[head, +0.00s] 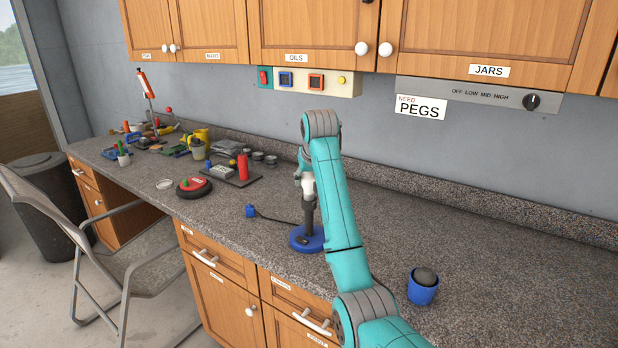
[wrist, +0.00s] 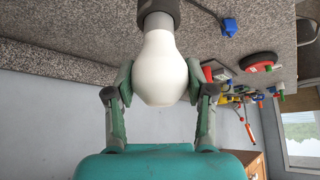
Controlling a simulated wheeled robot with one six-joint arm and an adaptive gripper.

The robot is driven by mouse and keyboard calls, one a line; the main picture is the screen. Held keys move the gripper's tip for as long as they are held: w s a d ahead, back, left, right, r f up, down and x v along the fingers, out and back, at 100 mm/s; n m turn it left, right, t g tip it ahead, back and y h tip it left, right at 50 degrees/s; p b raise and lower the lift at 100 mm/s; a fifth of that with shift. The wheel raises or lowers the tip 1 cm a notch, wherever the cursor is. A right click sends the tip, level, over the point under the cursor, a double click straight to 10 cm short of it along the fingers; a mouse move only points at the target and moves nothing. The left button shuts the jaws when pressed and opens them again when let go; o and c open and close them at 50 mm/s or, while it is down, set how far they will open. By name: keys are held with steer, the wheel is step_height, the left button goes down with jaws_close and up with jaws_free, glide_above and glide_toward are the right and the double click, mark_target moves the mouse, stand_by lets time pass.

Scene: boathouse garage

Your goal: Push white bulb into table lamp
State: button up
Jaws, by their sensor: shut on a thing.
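The white bulb (wrist: 162,62) is between the two fingers of my gripper (wrist: 161,84), which is shut on its round part. The bulb's narrow end meets the dark socket of the table lamp (wrist: 158,12); I cannot tell how deep it sits. In the head view the table lamp (head: 309,218) stands upright on its round blue base on the counter. The white bulb (head: 308,184) shows at the top of its dark post, in line with it. My arm partly hides the gripper (head: 304,176) and the lamp's right side in this view.
A blue plug (head: 250,211) on a dark cord lies left of the lamp. A blue cup (head: 423,288) with a dark round thing in it stands right of my arm. A red and black disc (head: 194,187) and tools lie further left.

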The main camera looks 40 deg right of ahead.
steer(key=shift+f, duration=0.45)
steer(key=o, duration=1.4)
steer(key=shift+c, duration=0.2)
steer(key=v, duration=0.7)
steer(key=shift+r, duration=0.2)
steer(key=shift+s+a, duration=0.1)
steer(key=shift+s, duration=0.05)
